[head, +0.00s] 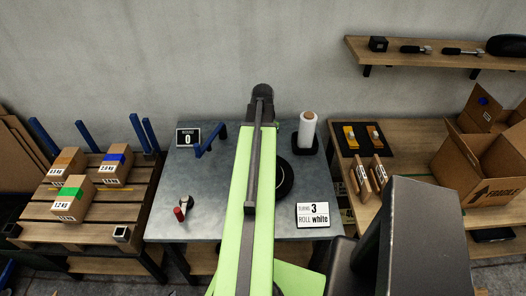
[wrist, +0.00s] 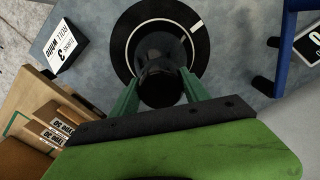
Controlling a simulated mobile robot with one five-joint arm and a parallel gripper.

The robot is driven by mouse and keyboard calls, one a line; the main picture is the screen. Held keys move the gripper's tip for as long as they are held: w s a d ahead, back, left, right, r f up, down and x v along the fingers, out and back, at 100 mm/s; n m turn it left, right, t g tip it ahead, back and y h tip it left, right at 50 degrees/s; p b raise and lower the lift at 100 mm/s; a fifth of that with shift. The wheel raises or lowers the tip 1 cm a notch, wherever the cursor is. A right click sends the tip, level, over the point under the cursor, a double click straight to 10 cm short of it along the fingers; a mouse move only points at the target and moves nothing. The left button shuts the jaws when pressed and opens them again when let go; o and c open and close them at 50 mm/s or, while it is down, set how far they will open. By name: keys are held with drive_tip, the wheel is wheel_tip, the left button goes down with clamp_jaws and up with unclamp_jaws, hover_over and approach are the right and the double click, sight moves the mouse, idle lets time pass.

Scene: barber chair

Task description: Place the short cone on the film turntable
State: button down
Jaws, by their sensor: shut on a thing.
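The film turntable (head: 286,180) is a round black disc on the grey worktable, partly hidden by my green arm in the head view. In the wrist view the turntable (wrist: 200,50) shows a white ring and a white mark near its edge. In the head view my arm hides the gripper and cone.
A white film roll (head: 309,128) stands on a black base at the back right. A blue handle (head: 210,140) rises at the back left. A sign reading "TURNS 3 ROLL white" (head: 312,214) stands at the front right. A pallet (head: 90,205) with boxes is left.

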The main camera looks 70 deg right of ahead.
drive_tip(key=shift+f, duration=0.1)
drive_tip(key=c, duration=0.6)
unclamp_jaws()
drive_tip(key=shift+o, duration=0.2)
wheel_tip(320, 180, up, 12)
drive_tip(key=p, duration=1.2)
drive_tip(key=shift+r, duration=0.25)
